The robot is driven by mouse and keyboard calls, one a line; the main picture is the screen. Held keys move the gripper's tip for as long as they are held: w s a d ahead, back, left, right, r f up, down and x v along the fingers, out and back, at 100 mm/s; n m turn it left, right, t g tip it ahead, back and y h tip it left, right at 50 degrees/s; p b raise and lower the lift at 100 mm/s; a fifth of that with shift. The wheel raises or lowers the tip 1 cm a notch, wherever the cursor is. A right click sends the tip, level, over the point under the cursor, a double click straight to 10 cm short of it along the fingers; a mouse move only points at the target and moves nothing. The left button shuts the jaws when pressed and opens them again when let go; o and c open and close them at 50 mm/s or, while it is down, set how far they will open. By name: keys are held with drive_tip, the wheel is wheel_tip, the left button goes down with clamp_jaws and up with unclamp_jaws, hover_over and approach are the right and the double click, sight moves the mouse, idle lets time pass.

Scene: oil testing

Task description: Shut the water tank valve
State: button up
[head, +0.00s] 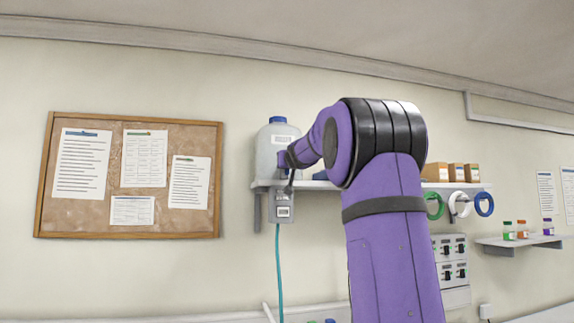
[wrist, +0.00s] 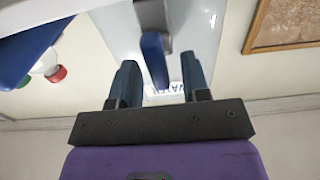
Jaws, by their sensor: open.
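The water tank (head: 268,155) is a pale, translucent jug with a blue cap, standing at the left end of the wall shelf. In the wrist view its pale body (wrist: 207,25) lies ahead of my gripper. A blue valve lever (wrist: 154,58) hangs from a grey fitting (wrist: 151,14) in front of the tank. My gripper (wrist: 160,72) is open, its two dark fingers apart. In the picture, the lever's end lies between the fingers, with a gap on both sides; depth is hard to tell. In the head view my gripper (head: 287,160) is beside the tank, and the lever cannot be made out.
A grey box (head: 282,206) with a teal hose (head: 279,260) is below the shelf. Brown boxes (head: 447,172) stand on the shelf's right part, with coloured rings (head: 460,206) below. A cork board (head: 130,212) hangs to the left. My arm hides the shelf's middle.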

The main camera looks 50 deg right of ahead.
drive_tip(key=shift+w+d, duration=0.15)
drive_tip(key=shift+w, duration=0.1)
clamp_jaws()
